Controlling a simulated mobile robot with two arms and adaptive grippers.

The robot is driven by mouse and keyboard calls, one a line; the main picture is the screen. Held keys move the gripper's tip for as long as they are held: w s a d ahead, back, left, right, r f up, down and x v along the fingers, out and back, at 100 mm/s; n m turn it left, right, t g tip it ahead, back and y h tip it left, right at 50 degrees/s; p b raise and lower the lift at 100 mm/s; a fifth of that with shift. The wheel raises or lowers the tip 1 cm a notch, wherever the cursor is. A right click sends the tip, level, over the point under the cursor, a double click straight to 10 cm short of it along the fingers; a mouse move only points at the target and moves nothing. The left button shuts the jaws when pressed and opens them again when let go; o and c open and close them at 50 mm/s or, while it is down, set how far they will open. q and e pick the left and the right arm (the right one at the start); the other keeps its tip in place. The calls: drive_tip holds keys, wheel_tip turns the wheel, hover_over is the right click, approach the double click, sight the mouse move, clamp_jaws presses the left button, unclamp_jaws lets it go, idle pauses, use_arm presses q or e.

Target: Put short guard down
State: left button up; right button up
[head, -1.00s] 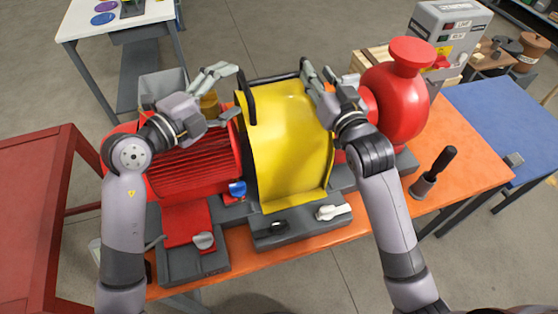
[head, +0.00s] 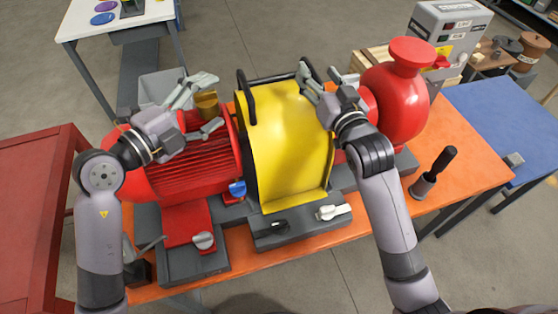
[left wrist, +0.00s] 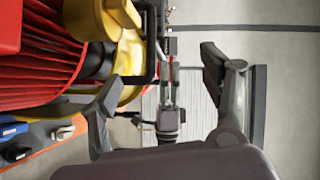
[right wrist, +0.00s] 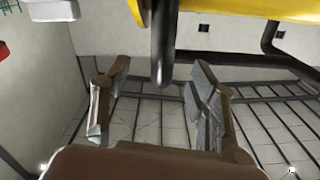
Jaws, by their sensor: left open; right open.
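The yellow guard (head: 290,140) with black handles sits over the middle of the pump skid, between the red motor (head: 185,165) and the red pump (head: 398,100). My left gripper (head: 212,103) is open, left of and apart from the guard's left handle (head: 247,98). In the left wrist view a black handle (left wrist: 150,45) shows ahead of the open fingers (left wrist: 160,78). My right gripper (head: 319,76) is open at the guard's right handle. In the right wrist view that black bar (right wrist: 163,50) reaches down between the spread fingers (right wrist: 160,80); I see no grip on it.
The skid stands on an orange table (head: 460,175), with a black-handled tool (head: 433,172) on its right part. A blue table (head: 510,125) is at right and a red one (head: 35,190) at left. A brass-coloured part (head: 206,104) is beside my left fingers.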

drive_tip(key=shift+o, duration=1.1)
drive_tip(key=v, duration=1.2)
